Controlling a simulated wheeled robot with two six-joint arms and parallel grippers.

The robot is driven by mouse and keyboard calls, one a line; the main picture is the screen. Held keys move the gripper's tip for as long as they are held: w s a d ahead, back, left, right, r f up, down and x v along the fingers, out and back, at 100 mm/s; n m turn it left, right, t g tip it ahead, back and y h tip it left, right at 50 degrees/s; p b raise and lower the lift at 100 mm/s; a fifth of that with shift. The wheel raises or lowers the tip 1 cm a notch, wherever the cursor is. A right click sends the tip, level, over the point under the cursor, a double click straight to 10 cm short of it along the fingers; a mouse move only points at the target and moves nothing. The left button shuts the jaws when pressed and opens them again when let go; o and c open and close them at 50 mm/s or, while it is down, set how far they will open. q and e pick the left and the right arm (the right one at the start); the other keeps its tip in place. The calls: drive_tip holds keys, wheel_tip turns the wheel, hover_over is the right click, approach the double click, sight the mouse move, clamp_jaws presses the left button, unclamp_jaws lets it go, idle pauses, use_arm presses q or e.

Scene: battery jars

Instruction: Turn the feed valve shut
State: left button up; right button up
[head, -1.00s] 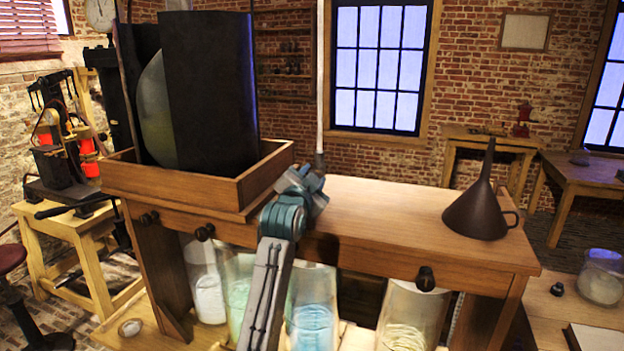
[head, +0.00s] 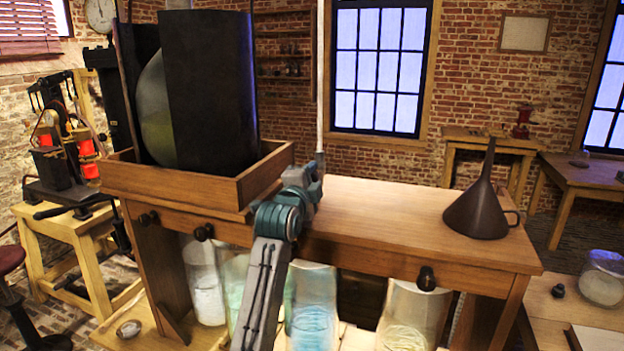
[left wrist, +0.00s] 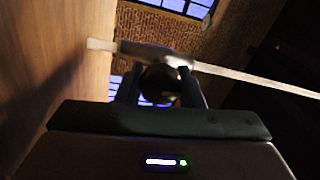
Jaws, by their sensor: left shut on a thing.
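The feed valve (head: 319,158) is a dark fitting at the lower end of a thin white vertical pipe (head: 320,80), by the bench's back edge. In the left wrist view the pipe (left wrist: 260,80) crosses the picture, and a dark round knob (left wrist: 160,83) sits below the valve body (left wrist: 155,54). My left gripper (head: 308,178) reaches up over the bench to the valve. In the left wrist view my left gripper (left wrist: 160,92) is shut with its two fingers on either side of the knob. The head view hides the knob behind the gripper. My right gripper is out of view.
A wooden tray (head: 215,190) with a dark screen and a large glass vessel stands left of the gripper. A dark funnel (head: 480,215) stands on the bench's right end. Several glass jars (head: 312,310) stand below the bench. The bench top between gripper and funnel is clear.

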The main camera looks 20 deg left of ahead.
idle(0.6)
use_arm(q)
drive_tip(key=o, duration=1)
drive_tip(key=shift+c, duration=0.2)
drive_tip(key=shift+s, duration=0.1)
drive_tip(key=shift+s+f+b, duration=0.15)
drive_tip(key=shift+s+b, duration=0.1)
drive_tip(key=shift+b, duration=0.1)
drive_tip(key=s+b, duration=0.4)
drive_tip(key=s, duration=0.6)
drive_tip(key=shift+a+f+b, duration=0.15)
drive_tip(key=shift+f+b, duration=0.1)
drive_tip(key=shift+b, duration=0.05)
drive_tip(key=shift+s+f, duration=0.1)
